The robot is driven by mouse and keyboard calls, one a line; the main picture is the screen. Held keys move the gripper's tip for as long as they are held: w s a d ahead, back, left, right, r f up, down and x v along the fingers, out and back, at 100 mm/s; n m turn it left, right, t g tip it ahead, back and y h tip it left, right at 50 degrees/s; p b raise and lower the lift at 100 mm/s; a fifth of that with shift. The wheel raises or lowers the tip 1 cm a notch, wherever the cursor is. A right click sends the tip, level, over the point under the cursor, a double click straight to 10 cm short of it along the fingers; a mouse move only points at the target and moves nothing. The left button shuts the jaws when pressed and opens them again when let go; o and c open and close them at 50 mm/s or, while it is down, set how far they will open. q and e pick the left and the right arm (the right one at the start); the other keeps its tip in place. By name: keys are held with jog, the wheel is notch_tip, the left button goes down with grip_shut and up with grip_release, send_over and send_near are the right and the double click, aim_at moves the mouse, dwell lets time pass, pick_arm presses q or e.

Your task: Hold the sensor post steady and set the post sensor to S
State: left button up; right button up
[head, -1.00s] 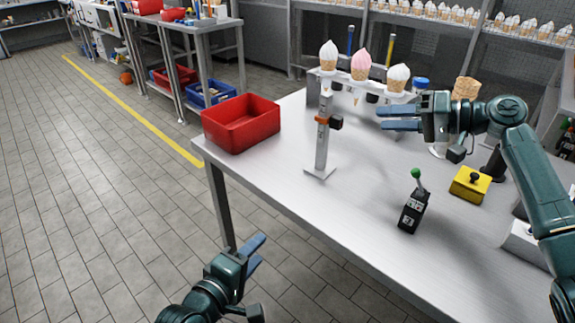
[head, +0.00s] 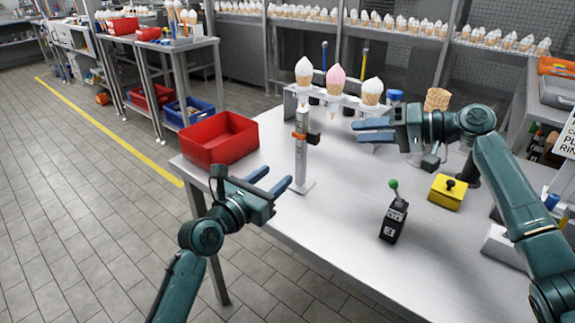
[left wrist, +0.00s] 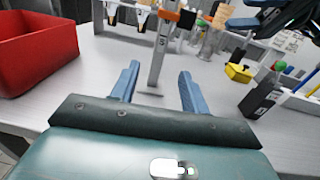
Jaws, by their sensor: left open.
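The sensor post (head: 301,165) stands upright on a flat base near the table's left edge; it also shows in the left wrist view (left wrist: 157,65). An orange collar (head: 299,135) with a black sensor (head: 314,139) sits on its upper part. In the left wrist view, a small dark mark shows on the post just below the orange collar (left wrist: 168,15). My left gripper (head: 276,180) is open and empty, pointing at the lower post, its fingers to either side of it in the left wrist view (left wrist: 158,75). My right gripper (head: 358,130) is open and empty, right of the sensor.
A red bin (head: 220,140) stands left of the post. A rack (head: 350,103) with several cones is behind it. A black box with a green-knobbed lever (head: 394,215) and a yellow box (head: 446,192) stand to the right. The table front is bare.

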aim_at(299, 157)
pick_arm(q)
jog(key=x, duration=1.1)
jog(key=shift+w+d, duration=0.15)
jog(key=shift+w, duration=0.1)
jog(key=shift+c, duration=0.5)
grip_shut()
pick_arm(e)
jog(key=shift+o, duration=0.4)
jog(key=w+a+r+n+g+h, duration=0.1)
jog(key=a+r+n+g+h, duration=0.1)
jog(key=a+r+n+h, duration=0.1)
jog(key=a+n+h, duration=0.1)
jog(key=a+n, duration=0.1)
jog(key=shift+w+a+r+n+h, duration=0.15)
jog(key=shift+w+r+n+h, duration=0.15)
jog(key=shift+w+r, duration=0.1)
notch_tip(299, 157, up, 5)
jog(key=a+n+h, duration=0.1)
jog(key=n+h, duration=0.2)
jog(key=h, duration=0.2)
jog(key=shift+g, duration=0.3)
jog(key=x, duration=1.1)
jog(key=shift+s+d+f, duration=0.15)
jog(key=shift+s+f, duration=0.2)
jog(key=shift+c, duration=0.2)
grip_shut()
